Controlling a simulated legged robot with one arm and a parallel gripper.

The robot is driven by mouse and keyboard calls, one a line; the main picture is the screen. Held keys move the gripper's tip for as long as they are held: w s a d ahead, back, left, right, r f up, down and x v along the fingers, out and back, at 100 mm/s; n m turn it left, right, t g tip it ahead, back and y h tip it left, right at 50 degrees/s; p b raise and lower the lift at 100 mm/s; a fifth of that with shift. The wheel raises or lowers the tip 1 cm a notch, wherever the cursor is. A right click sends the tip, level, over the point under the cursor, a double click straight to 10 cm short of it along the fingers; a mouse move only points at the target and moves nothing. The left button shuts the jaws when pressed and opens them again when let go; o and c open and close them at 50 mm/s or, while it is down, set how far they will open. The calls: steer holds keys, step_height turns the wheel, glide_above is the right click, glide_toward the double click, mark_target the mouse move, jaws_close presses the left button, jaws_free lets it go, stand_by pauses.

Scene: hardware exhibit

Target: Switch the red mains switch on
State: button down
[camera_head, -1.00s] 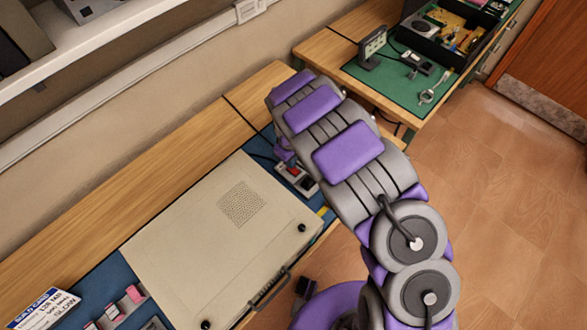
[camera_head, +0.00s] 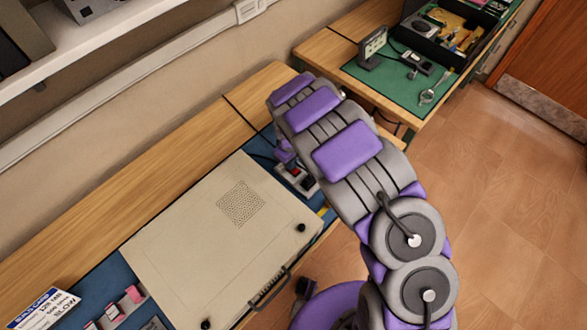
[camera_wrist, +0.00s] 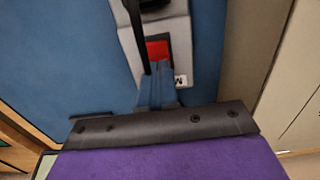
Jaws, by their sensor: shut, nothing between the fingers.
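The red mains switch (camera_wrist: 157,49) sits on a light grey unit (camera_wrist: 166,22) in the wrist view. It also shows small in the head view (camera_head: 295,172), beside my arm. My gripper (camera_wrist: 159,72) is shut and empty, its narrow blue-grey fingertips pointing at the lower edge of the red switch. The tips overlap the switch's near edge in the picture; I cannot tell whether they touch it. In the head view my gripper is mostly hidden by my arm, with a purple part showing just above the switch unit.
A large beige case (camera_head: 190,235) with a front handle lies left of the switch on the blue mat. A black cable (camera_wrist: 136,30) runs over the grey unit. A second bench with a green mat (camera_head: 400,88) stands at the back right. Open floor lies at right.

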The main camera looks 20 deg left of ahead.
step_height(320, 180, up, 7)
steer(key=p, duration=0.3)
stand_by(0.5)
stand_by(0.4)
